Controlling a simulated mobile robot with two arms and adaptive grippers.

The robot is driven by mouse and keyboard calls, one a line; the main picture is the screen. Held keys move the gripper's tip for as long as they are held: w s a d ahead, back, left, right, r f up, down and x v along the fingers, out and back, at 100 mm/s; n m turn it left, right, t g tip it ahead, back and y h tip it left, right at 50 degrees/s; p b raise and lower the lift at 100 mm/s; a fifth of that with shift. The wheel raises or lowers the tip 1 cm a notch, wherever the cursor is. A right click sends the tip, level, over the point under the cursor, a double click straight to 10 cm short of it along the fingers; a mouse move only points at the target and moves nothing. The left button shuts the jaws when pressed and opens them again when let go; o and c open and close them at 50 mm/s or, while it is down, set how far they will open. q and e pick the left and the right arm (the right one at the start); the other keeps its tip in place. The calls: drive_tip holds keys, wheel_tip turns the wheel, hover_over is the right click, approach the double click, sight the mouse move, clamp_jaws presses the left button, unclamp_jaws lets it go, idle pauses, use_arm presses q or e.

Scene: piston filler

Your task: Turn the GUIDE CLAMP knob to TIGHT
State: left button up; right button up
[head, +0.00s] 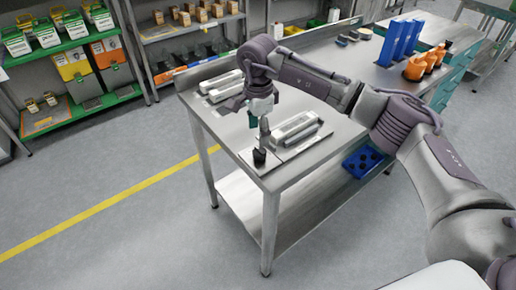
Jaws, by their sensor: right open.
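A small black knob-like part (259,157) stands at the near left corner of the steel table (238,142). I take it for the GUIDE CLAMP knob, but no label or TIGHT mark can be read at this size. My right gripper (263,136) points down just above this part, its jaws open. The fingers overlap the view of the part's top, and I cannot tell whether they touch it. My left gripper is not in view.
A pale metal rail-like fixture (296,127) lies just right of the gripper. More metal parts (222,88) lie behind it. Blue upright holders (399,40) and orange bottles (418,67) stand at the far right. A blue tray (366,161) sits on the lower shelf.

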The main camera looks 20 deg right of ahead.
sight(258, 152)
wheel_tip(258, 152, down, 8)
drive_tip(key=shift+r+p, duration=0.1)
drive_tip(key=shift+p, duration=0.4)
drive_tip(key=shift+c, duration=0.2)
drive_tip(key=c, duration=1.1)
